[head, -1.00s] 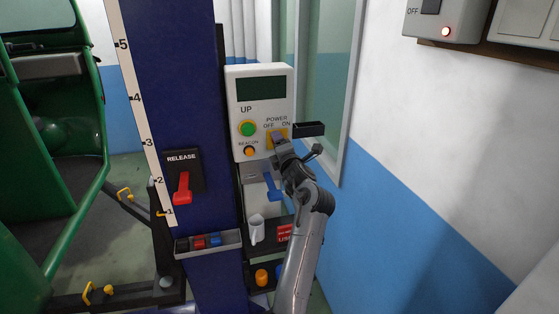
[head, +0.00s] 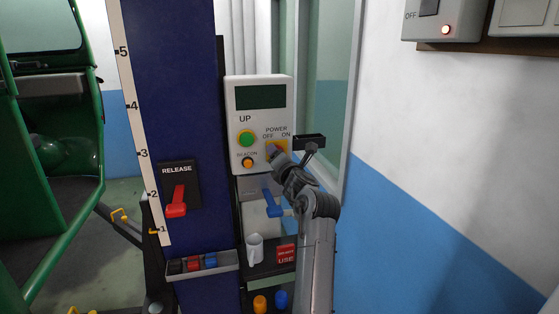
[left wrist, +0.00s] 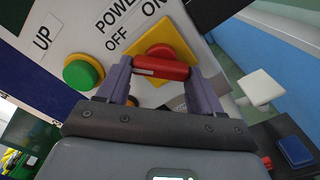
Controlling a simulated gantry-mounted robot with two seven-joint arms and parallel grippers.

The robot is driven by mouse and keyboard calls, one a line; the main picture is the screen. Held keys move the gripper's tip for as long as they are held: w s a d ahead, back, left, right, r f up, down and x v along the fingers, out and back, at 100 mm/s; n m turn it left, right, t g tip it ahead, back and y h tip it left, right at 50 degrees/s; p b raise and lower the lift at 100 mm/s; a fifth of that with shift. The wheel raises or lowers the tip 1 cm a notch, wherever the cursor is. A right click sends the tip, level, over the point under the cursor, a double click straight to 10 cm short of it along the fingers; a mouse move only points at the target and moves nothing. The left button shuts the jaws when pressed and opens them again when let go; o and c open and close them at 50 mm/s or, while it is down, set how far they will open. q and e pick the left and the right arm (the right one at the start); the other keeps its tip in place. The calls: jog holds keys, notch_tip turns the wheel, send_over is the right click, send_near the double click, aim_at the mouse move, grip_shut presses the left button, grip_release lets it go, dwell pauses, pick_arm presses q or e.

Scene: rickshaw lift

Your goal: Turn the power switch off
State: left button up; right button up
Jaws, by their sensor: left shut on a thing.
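The power switch is a red knob (left wrist: 162,66) on a yellow plate (left wrist: 165,38) in the left wrist view, with OFF and ON labels beside it. In the head view its yellow plate (head: 284,144) is at the lower right of the grey control panel (head: 260,80), partly covered by my gripper. My left gripper (head: 276,151) is at the switch. In the left wrist view its two purple fingers (left wrist: 162,70) are shut on the red knob, one at each end. I cannot tell which label the knob points to. My right gripper is not in view.
A green button (head: 246,138) and an orange beacon button (head: 247,162) sit left of the switch. A blue lever (head: 272,204), a white mug (head: 254,248) and a red box (head: 286,253) are below. A red release lever (head: 177,202) is on the blue column (head: 172,90).

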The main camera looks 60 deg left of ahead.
pick_arm(q)
jog(key=o, duration=1.1)
jog(key=shift+c, duration=0.2)
jog(key=v, duration=1)
jog(key=shift+s+d, duration=0.15)
jog(key=shift+d, duration=0.2)
